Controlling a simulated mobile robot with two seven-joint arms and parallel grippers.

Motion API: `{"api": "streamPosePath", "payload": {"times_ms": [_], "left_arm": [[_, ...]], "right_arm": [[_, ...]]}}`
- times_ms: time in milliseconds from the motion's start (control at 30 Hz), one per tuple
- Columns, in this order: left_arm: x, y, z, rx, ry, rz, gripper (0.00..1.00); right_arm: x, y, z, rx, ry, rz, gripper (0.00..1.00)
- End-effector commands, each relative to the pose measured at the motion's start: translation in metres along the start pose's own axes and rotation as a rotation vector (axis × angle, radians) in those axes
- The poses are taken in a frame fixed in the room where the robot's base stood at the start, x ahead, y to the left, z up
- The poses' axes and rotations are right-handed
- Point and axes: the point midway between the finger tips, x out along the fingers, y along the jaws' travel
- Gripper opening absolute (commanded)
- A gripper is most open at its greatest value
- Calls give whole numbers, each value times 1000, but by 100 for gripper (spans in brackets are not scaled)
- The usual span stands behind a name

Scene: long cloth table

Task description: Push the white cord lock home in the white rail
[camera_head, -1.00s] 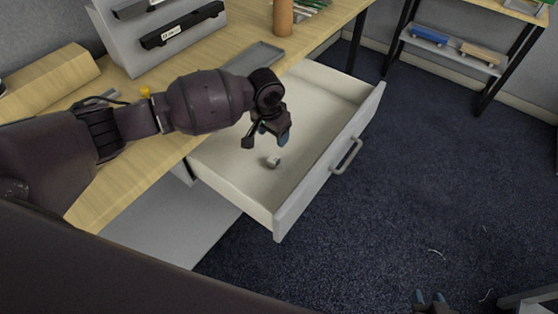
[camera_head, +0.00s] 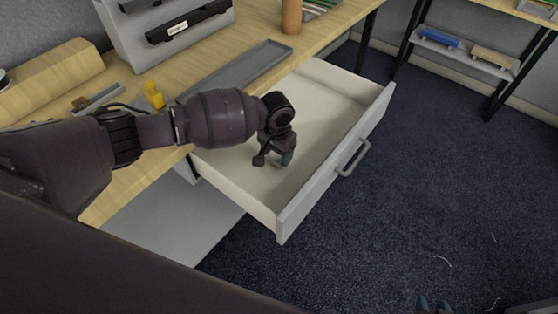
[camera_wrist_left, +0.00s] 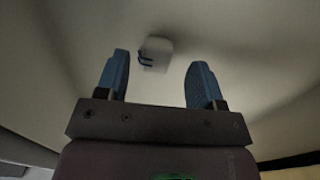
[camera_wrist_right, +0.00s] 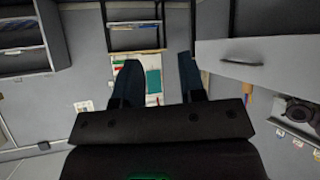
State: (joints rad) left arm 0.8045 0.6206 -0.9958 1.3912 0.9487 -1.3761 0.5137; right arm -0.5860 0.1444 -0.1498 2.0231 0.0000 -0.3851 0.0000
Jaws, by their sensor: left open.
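The white cord lock (camera_wrist_left: 156,52) lies on the drawer floor, a small pale block with a dark blue loop on its left side in the left wrist view. My left gripper (camera_wrist_left: 158,74) is open above it, with the cord lock ahead of and between the fingertips and apart from them. In the head view my left gripper (camera_head: 284,160) is low inside the open drawer and hides the cord lock. I cannot clearly identify the white rail.
The white drawer (camera_head: 325,180) is pulled out, its walls around my left gripper. On the wooden table are a grey tray (camera_head: 262,62), a yellow object (camera_head: 154,95), a small grey piece (camera_head: 102,98), a brown cylinder (camera_head: 291,17) and a grey stand with black bars (camera_head: 190,24).

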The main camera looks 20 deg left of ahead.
Motion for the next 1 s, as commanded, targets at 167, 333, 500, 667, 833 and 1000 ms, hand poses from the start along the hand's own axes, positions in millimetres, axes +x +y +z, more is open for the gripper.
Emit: {"api": "streamPosePath", "payload": {"times_ms": [167, 333, 500, 667, 833, 1000], "left_arm": [[30, 4, -2, 0, -5, 1, 62], [36, 3, -3, 0, -1, 1, 62], [35, 3, -3, 0, 0, 1, 60], [35, 3, -3, 0, 0, 1, 36], [35, 3, -3, 0, -1, 1, 10], [35, 3, -3, 0, -1, 1, 8]], "right_arm": [[3, -1, 6, -1, -5, -2, 37], [5, -1, 4, -4, -2, -4, 37], [5, -1, 3, -4, 0, -4, 37], [5, -1, 3, -5, 0, -4, 37], [5, -1, 2, -5, 1, -4, 37], [6, -1, 3, -5, 0, -4, 37]]}}
